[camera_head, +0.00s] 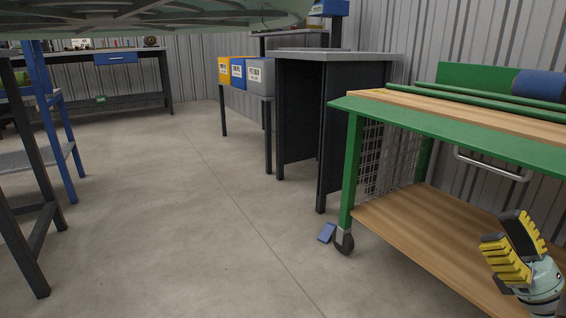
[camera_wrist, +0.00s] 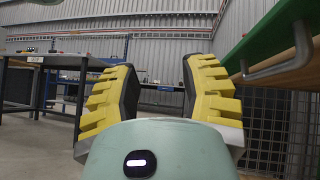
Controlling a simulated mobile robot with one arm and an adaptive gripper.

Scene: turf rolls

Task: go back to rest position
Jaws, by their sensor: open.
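My gripper (camera_head: 513,248) shows at the lower right of the head view, in front of the green cart's lower wooden shelf. Its yellow and black fingers stand apart with nothing between them. In the wrist view my gripper (camera_wrist: 157,92) points toward the back of the workshop, its two fingers spread and empty. The underside of the cart's green top and its metal handle (camera_wrist: 278,66) are close on the right in the wrist view.
The green cart (camera_head: 455,133) carries a blue roll (camera_head: 538,84). A small blue object (camera_head: 327,233) lies on the floor by its wheel. Yellow, blue and grey bins (camera_head: 255,77) stand behind. A blue-legged rack (camera_head: 62,150) is at left. The middle floor is clear.

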